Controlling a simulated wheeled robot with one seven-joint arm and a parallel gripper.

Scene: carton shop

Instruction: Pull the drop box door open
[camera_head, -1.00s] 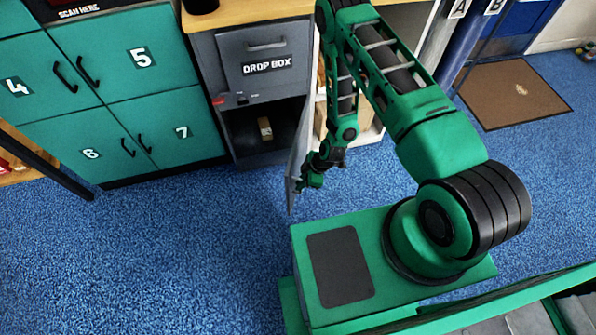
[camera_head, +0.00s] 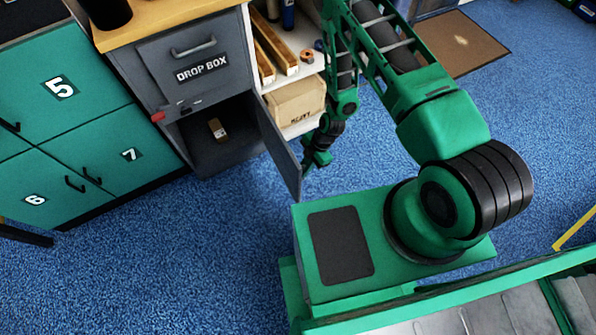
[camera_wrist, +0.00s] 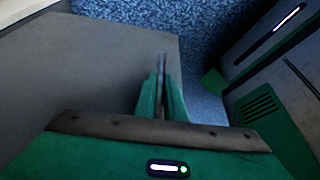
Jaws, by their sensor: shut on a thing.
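The grey drop box (camera_head: 192,60) has a drawer-like upper front with a bar handle and a "DROP BOX" label. Its lower door (camera_head: 278,150) stands open, swung out to the right, and the dark compartment behind it is exposed. A small tan item (camera_head: 217,129) is inside the compartment. My gripper (camera_head: 311,165) is at the outer edge of the door. In the wrist view the gripper's green fingers (camera_wrist: 161,95) are closed around a thin part at the edge of the grey door panel (camera_wrist: 100,60). The exact grip point is partly hidden.
Green numbered lockers (camera_head: 70,95) stand left of the drop box. A shelf with a cardboard carton (camera_head: 295,102) and long boxes is on the right, behind my arm. A brown mat (camera_head: 455,45) lies farther back. The blue carpet (camera_head: 200,240) in front is clear.

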